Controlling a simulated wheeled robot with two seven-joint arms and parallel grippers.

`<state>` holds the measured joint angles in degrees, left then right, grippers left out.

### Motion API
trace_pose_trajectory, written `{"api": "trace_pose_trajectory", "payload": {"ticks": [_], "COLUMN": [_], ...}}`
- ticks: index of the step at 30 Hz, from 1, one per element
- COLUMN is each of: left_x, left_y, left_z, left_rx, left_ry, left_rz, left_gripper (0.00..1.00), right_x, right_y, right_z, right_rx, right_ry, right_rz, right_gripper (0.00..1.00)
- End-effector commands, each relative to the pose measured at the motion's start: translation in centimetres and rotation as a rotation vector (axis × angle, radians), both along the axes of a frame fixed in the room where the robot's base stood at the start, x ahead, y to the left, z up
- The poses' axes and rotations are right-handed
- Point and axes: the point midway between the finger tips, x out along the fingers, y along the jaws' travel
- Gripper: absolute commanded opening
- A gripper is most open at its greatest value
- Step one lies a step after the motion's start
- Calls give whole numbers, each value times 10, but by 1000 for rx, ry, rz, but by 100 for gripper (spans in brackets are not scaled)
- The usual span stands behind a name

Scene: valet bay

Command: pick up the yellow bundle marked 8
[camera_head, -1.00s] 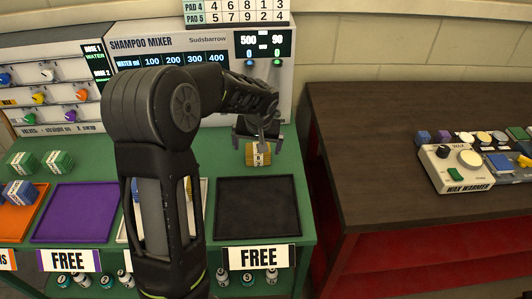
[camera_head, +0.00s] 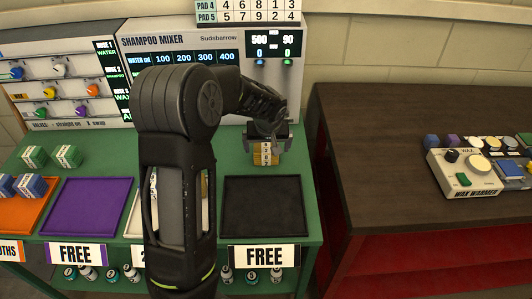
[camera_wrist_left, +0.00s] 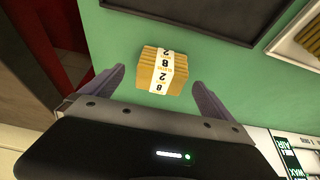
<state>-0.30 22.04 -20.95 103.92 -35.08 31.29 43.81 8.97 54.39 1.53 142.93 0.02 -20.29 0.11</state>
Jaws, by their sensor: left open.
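The yellow bundle (camera_head: 265,157) sits on the green bench top, just behind the black tray. It also shows in the left wrist view (camera_wrist_left: 150,72), wrapped in a white band printed with 8 and 2. My left gripper (camera_head: 267,143) is open above the bundle, hiding part of its top in the head view. In the left wrist view the open fingers (camera_wrist_left: 158,79) stand on either side of the bundle, with gaps; I cannot tell how far above it they are. My right gripper is not in view.
An empty black tray (camera_head: 263,204) and an empty purple tray (camera_head: 90,208) stand at the front. Green bundles (camera_head: 66,156) lie at the left. The shampoo mixer (camera_head: 180,42) rises behind. A dark table (camera_head: 385,170) with a wax warmer (camera_head: 470,176) is at right.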

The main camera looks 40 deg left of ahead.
Motion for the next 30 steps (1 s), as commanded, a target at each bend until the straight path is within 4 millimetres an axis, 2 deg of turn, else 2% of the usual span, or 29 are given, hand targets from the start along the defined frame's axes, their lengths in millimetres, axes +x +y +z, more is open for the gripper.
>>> {"api": "trace_pose_trajectory", "payload": {"ticks": [8,14,19,30], "left_x": [1,7,14,14], "left_y": [2,10,14,14], "left_z": [-3,-27,-46,-47], "left_rx": [1,0,1,1], "left_ry": [1,4,1,-1], "left_rz": [0,-1,-1,0], "left_gripper": [98,98,98,98], "right_x": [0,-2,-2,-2], "right_y": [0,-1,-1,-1], "right_z": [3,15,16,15], "right_rx": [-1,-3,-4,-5], "right_ry": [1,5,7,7], "right_rz": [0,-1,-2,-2], "right_gripper": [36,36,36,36]}}
